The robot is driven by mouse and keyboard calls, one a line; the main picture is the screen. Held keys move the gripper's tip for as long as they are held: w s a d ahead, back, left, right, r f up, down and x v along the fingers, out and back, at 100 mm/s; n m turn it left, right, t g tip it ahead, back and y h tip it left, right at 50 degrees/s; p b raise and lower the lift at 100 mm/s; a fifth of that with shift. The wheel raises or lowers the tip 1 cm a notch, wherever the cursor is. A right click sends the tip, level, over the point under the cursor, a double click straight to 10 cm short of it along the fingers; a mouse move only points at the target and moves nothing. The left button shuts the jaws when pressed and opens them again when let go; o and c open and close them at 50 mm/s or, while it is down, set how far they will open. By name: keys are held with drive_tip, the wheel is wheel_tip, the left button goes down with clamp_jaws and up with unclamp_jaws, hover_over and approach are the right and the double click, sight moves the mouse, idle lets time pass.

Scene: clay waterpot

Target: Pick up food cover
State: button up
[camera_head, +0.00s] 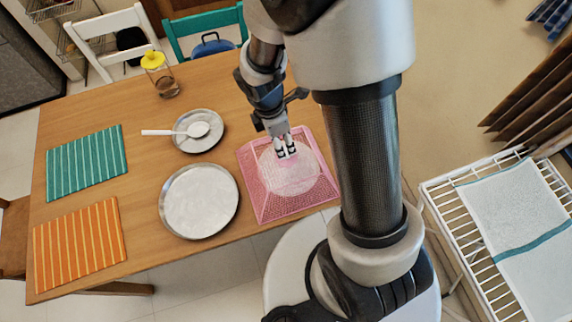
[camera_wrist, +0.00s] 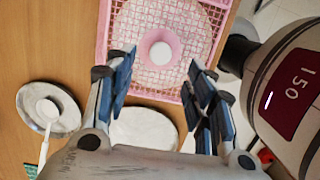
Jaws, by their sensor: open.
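The food cover (camera_head: 259,203) is a pink mesh dome with a square base, standing on the wooden table at its right end. In the wrist view the food cover (camera_wrist: 103,30) fills the top middle, with a round white knob (camera_wrist: 160,52) at its centre. My gripper (camera_head: 286,150) is above the cover and points down at it. In the wrist view my gripper (camera_wrist: 163,80) is open, with the knob showing between and just beyond its fingertips. Nothing is held. I cannot tell exactly how high the fingertips are above the knob.
Left of the cover on the table (camera_head: 140,180) are a large metal plate (camera_head: 199,201) and a smaller plate (camera_head: 185,143) with a white spoon (camera_head: 180,131). A yellow-lidded jar (camera_head: 160,75), green mat (camera_head: 87,162) and orange mat (camera_head: 79,244) lie farther left. A white rack (camera_head: 470,240) stands right.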

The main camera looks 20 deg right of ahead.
sight(286, 151)
drive_tip(key=shift+d+f+b, duration=0.2)
drive_tip(key=shift+f+b, duration=0.3)
drive_tip(key=shift+f, duration=0.55)
drive_tip(key=shift+d+f+b, duration=0.2)
drive_tip(key=shift+f+b, duration=0.3)
drive_tip(key=shift+f, duration=0.5)
drive_tip(key=shift+d+f+b, duration=0.2)
drive_tip(key=shift+f+b, duration=0.3)
drive_tip(key=shift+f, duration=0.55)
drive_tip(key=shift+r, duration=0.1)
clamp_jaws()
